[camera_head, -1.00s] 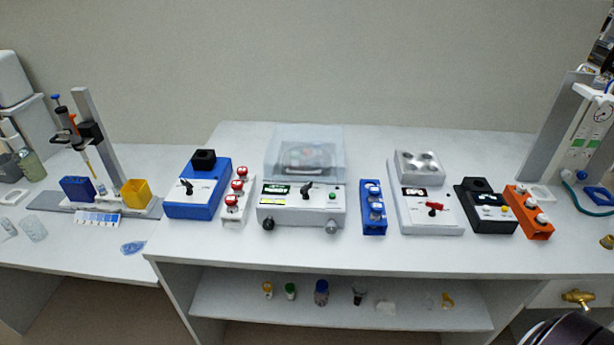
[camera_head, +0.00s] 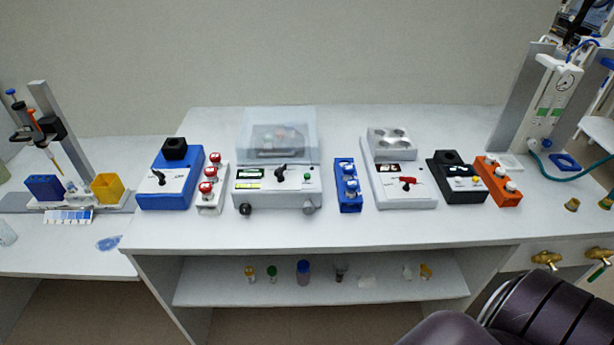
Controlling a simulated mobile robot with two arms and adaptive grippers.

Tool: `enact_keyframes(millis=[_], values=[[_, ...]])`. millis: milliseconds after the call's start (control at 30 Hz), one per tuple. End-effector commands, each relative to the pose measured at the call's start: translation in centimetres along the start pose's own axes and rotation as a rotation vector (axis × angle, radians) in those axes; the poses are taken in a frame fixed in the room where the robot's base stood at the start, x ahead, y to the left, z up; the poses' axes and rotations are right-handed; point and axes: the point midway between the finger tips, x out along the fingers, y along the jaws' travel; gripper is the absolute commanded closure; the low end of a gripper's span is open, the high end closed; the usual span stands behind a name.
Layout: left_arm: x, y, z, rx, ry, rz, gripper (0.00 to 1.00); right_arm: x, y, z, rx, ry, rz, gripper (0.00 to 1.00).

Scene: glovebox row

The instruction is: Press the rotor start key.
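The white centrifuge-like device (camera_head: 278,196) stands mid-bench with a clear lid (camera_head: 279,135) that looks closed over a dark rotor (camera_head: 278,140). Its front panel has a small lit display (camera_head: 248,173), a black lever knob (camera_head: 282,173) and a small green key (camera_head: 307,177) at the right, which may be the rotor start key; its label is too small to read. Two round feet or knobs show at its lower front. Neither of my grippers shows in the head view.
A blue mixer (camera_head: 170,178) and a white rack of red-capped tubes (camera_head: 211,190) stand left of the device. A blue rack (camera_head: 348,189), a white heater block (camera_head: 402,185), a black device (camera_head: 456,178) and an orange rack (camera_head: 497,181) stand right. The bench's front strip is clear.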

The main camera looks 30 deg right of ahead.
Motion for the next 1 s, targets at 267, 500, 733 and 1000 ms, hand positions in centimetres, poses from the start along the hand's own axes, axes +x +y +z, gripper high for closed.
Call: enact_keyframes(millis=[267, 500, 733, 1000], values=[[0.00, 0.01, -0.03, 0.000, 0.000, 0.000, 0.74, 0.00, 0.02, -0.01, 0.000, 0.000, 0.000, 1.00], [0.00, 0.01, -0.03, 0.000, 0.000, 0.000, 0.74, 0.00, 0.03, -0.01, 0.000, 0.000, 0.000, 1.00], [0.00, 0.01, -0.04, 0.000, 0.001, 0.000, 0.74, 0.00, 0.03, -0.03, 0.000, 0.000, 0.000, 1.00], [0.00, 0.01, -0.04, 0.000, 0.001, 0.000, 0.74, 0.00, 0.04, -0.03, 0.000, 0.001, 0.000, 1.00]])
